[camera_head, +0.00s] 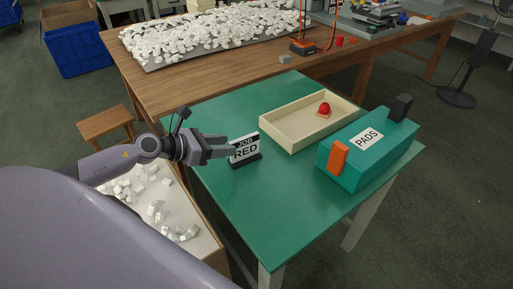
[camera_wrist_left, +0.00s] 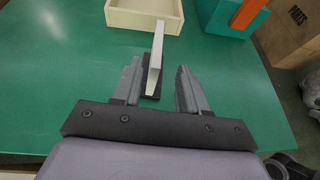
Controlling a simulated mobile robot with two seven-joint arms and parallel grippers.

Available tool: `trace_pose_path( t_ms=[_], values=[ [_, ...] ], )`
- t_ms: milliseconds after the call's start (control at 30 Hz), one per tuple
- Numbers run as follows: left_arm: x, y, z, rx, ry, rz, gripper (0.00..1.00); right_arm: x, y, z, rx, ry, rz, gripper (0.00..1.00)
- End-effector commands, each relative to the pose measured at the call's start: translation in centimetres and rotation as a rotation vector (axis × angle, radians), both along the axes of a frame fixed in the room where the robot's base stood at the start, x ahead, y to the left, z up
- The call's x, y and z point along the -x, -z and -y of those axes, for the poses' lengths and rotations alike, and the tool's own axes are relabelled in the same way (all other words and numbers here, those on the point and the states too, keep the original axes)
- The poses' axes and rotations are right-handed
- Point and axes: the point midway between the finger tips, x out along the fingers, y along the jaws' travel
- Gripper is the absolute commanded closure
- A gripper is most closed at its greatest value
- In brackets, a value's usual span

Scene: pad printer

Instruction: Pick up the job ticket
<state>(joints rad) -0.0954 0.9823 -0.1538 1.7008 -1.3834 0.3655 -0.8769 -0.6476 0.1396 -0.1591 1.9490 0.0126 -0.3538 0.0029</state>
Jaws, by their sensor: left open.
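The job ticket (camera_head: 245,147) is a white card reading "JOB RED". It stands upright in a dark base (camera_head: 246,161) on the green table. In the left wrist view the ticket (camera_wrist_left: 156,52) shows nearly edge-on, with its dark base (camera_wrist_left: 151,88) below. My left gripper (camera_head: 232,148) is open at the ticket's left side in the head view. In the left wrist view the left gripper (camera_wrist_left: 160,82) has one finger on each side of the ticket, with gaps visible. Whether the fingertips overlap the card in depth is hard to tell. My right gripper is not in view.
A cream tray (camera_head: 283,141) holding a red pad (camera_head: 324,109) lies behind the ticket. A teal "PADS" box (camera_head: 345,177) with an orange latch stands at the right. The green table (camera_head: 275,215) is clear in front. A wooden table (camera_head: 165,92) with white pieces is behind.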

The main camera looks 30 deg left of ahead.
Motion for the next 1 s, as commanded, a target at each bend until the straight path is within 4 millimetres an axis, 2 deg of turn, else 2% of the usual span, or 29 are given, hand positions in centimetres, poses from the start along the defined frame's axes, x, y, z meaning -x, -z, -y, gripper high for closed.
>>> trace_pose_path(
  t_ms=[467, 800, 1000],
  values=[
    [-2.1, 0.6, 0.8, -0.009, 0.002, 0.005, 0.57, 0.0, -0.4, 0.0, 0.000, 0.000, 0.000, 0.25],
    [-5.4, 1.5, 2.1, -0.006, 0.000, 0.004, 0.57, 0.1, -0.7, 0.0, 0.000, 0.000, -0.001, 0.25],
    [-6.3, 2.0, 2.6, -0.009, 0.001, 0.003, 0.57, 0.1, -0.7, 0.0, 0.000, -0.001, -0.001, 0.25]
  ],
)
